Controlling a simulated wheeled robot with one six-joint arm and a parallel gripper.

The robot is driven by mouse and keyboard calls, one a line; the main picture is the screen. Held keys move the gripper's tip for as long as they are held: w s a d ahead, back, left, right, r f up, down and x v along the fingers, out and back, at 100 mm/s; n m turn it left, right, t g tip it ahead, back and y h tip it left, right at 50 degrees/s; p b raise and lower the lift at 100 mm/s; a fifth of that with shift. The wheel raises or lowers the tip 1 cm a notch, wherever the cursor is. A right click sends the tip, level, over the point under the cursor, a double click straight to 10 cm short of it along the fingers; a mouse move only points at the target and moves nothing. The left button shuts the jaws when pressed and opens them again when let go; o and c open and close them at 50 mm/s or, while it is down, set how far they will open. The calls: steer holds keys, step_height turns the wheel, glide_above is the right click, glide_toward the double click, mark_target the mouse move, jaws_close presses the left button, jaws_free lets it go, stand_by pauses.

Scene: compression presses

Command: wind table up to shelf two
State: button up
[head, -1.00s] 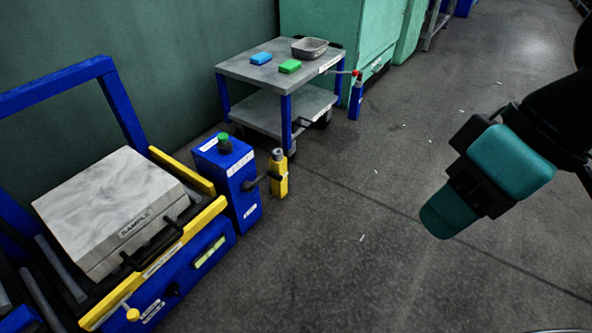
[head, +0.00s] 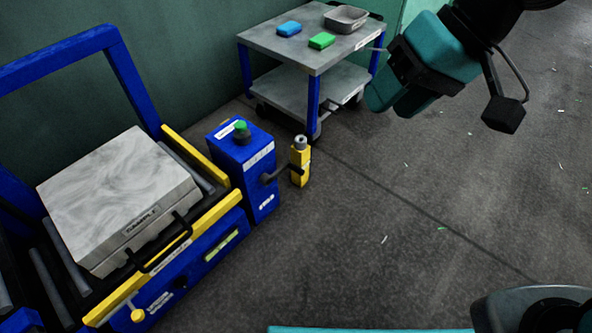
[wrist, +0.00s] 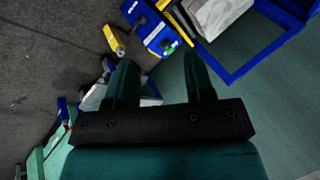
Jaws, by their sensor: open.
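A blue roller table with yellow rails (head: 215,216) stands at the left in the head view. It carries a grey marbled block labelled SAMPLE (head: 110,190). A blue box (head: 240,165) with a green knob (head: 241,129) stands at its right end. A dark crank arm with an upright yellow handle (head: 300,165) sticks out from the box. My gripper (head: 378,95) is open and empty in front of the grey cart's right side, apart from the yellow handle. In the wrist view its two fingers (wrist: 158,65) are spread, with the yellow handle (wrist: 113,40) beyond them to the upper left.
The grey two-level cart (head: 300,55) stands by the wall with blue and green blocks (head: 321,41) and a grey bin (head: 346,19) on top. Its side crank with a blue handle shows in the wrist view (wrist: 62,110). The floor at right is open.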

steer(key=w+a+f+m+y, duration=0.1)
steer(key=w+a+f+m, duration=0.15)
steer(key=w, duration=0.45)
steer(key=w+a+f+m+y, duration=0.2)
steer(key=w+f, duration=0.2)
steer(key=w, duration=0.4)
steer(key=w+f+m+t+y+p, duration=0.1)
steer(key=w+f+m, duration=0.2)
steer(key=w+f, duration=0.3)
steer(key=m+t+y+p, duration=0.35)
steer(key=m+t, duration=0.65)
steer(key=m, duration=1.1)
glide_toward(300, 172)
steer(key=shift+y, duration=0.35)
steer(key=shift+w+d+f+b+x, duration=0.1)
steer(key=shift+f+b+x, duration=0.15)
steer(key=shift+b+x, duration=2.5)
steer(key=shift+w+d+f+b+x, duration=0.15)
steer(key=shift+b+x, duration=0.55)
steer(key=shift+b, duration=4)
steer(key=shift+w+d+f+b+x, duration=0.1)
steer(key=shift+f+b+x, duration=0.2)
steer(key=shift+b+x, duration=2.45)
